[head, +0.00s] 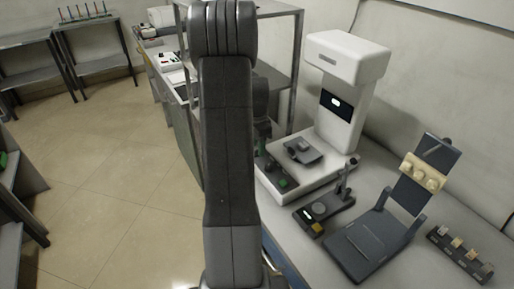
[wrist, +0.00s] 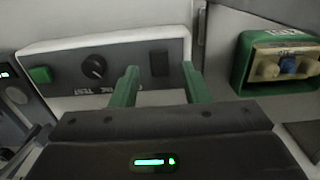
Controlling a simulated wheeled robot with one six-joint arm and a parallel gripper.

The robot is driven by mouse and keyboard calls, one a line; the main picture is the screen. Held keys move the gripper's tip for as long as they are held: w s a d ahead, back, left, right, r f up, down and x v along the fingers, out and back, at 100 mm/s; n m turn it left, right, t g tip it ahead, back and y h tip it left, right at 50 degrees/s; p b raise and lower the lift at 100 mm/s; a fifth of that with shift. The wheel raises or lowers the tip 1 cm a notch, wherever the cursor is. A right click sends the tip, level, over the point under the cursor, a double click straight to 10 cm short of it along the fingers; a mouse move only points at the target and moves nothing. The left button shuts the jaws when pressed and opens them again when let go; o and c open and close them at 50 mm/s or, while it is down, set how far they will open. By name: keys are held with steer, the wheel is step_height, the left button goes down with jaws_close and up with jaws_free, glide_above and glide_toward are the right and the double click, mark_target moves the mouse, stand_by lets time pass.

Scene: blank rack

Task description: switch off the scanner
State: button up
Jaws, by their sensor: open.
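The white scanner (head: 345,60) stands on the bench in the head view, with a lit window on its column. Its base carries a panel (wrist: 60,55), which fills the upper left of the wrist view. On the panel are a green button (wrist: 40,75), a black knob (wrist: 94,67) and a black rocker switch (wrist: 159,63). My gripper (wrist: 159,68) is open and empty. In the wrist view its green fingertips appear on either side of the rocker switch; I cannot tell whether they touch the panel.
A green box with dental pieces (wrist: 245,60) lies right of the gripper. A dark device with a dial and lever (head: 322,208) stands close in front of the scanner. A dark tilted stand (head: 365,245) and a small block rack (head: 460,255) are further right.

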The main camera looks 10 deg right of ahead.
steer(key=shift+f, duration=0.75)
jaws_close()
steer(key=shift+d+r+y+p, duration=0.15)
steer(key=shift+y+p, duration=0.15)
steer(key=shift+p, duration=0.25)
steer(key=shift+w+g+y+p, duration=0.1)
steer(key=shift+g+y+p, duration=0.2)
steer(key=shift+p, duration=0.05)
jaws_free()
